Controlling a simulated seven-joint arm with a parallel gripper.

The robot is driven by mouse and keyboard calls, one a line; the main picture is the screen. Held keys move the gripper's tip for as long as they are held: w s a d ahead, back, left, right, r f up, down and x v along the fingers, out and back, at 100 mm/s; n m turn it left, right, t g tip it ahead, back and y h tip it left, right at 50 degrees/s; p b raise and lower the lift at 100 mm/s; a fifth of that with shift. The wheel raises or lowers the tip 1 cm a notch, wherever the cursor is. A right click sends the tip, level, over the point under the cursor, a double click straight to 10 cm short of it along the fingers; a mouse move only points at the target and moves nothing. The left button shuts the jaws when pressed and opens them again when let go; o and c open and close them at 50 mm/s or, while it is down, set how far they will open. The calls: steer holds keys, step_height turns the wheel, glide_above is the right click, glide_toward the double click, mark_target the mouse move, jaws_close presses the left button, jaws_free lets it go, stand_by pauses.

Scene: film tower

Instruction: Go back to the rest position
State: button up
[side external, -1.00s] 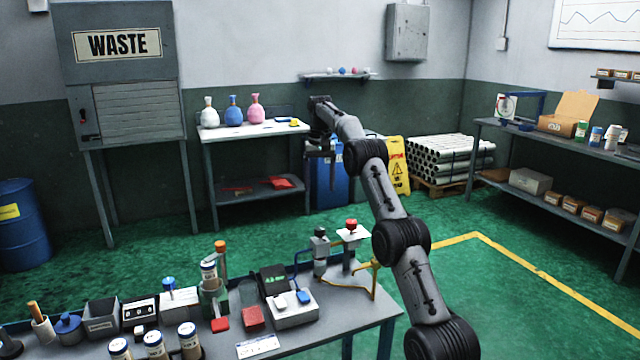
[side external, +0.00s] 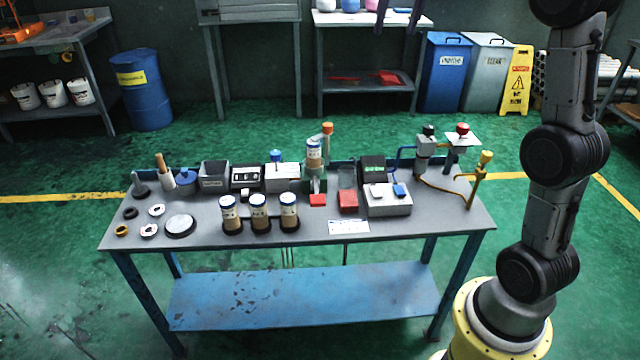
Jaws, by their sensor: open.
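My arm rises from its yellow base at the right of the side external view and runs out of the top edge. Only the dark tips of my gripper (side external: 382,12) show at the top, in front of the white table at the back. The gripper is open, and nothing shows held at the tips. Most of the gripper and my upper arm are cut off by the frame. The tips hang well above and apart from the workbench (side external: 270,235).
The bench holds three labelled jars (side external: 258,213), a white box with a blue button (side external: 389,200), red blocks (side external: 348,201) and a yellow-topped stand (side external: 480,178). Blue and grey bins (side external: 446,75) and a yellow sign (side external: 517,80) stand behind. Green floor is clear around the bench.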

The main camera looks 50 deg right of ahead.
steer(key=s+a+f+n+t, duration=0.15)
steer(key=s+a+n, duration=0.25)
steer(key=s+a, duration=0.9)
steer(key=s+a+f+n, duration=0.1)
steer(key=s+a+f, duration=0.2)
steer(key=s+f, duration=0.2)
steer(key=s+a+f+n+t+y, duration=0.1)
steer(key=s+f, duration=0.4)
steer(key=f, duration=0.6)
steer(key=shift+a+n, duration=0.8)
steer(key=shift+a, duration=0.15)
